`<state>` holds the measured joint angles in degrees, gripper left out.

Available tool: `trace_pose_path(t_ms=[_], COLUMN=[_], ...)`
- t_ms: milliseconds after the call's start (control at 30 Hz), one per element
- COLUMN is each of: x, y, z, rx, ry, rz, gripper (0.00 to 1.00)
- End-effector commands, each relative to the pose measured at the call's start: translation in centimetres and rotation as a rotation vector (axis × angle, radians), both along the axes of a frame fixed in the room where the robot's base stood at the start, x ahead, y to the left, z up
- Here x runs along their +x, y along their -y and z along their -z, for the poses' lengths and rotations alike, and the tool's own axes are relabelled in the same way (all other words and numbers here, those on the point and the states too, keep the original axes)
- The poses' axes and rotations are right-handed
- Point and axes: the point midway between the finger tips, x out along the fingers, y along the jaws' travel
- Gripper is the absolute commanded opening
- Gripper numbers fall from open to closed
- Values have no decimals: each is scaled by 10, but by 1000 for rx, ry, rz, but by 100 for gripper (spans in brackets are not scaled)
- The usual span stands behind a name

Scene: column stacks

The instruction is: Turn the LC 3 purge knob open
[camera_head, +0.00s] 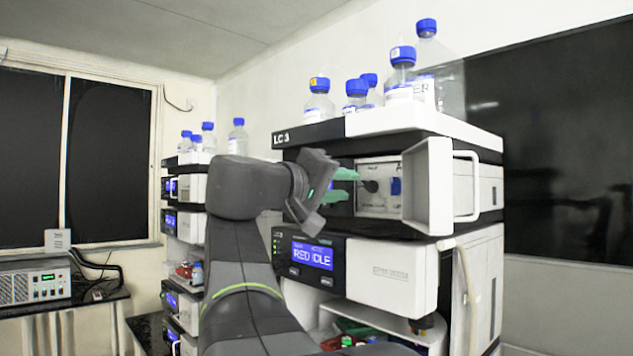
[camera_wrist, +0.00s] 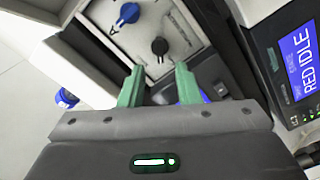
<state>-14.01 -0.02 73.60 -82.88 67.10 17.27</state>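The LC 3 stack (camera_head: 282,138) stands in front of me, and an upper module has its white door (camera_head: 428,186) swung open to the right. Inside, a pale panel carries a round black knob (camera_head: 370,186) and a blue knob (camera_head: 396,186). In the wrist view the black knob (camera_wrist: 159,46) lies beyond the gap between the fingertips, and the blue knob (camera_wrist: 127,14) is farther up and left. No label shows which is the purge knob. My gripper (camera_head: 345,185), with green fingers, is open and empty, left of the black knob and apart from it. Its fingers (camera_wrist: 160,72) touch neither knob.
Several blue-capped bottles (camera_head: 357,95) stand on top of the stack. The open door's handle (camera_head: 474,186) juts out at right. Below is a module with a lit "RED IDLE" display (camera_head: 312,256). Another stack (camera_head: 190,222) stands behind at left.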

Motion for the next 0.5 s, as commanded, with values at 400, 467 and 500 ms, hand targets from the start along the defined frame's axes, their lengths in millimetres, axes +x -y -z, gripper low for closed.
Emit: trace_pose_path(t_ms=[400,467,500], x=[30,31,32], y=[38,40,41], z=[-1,-1,0], rx=[0,0,0], ry=[0,0,0], rz=[1,0,0], gripper=[30,30,30])
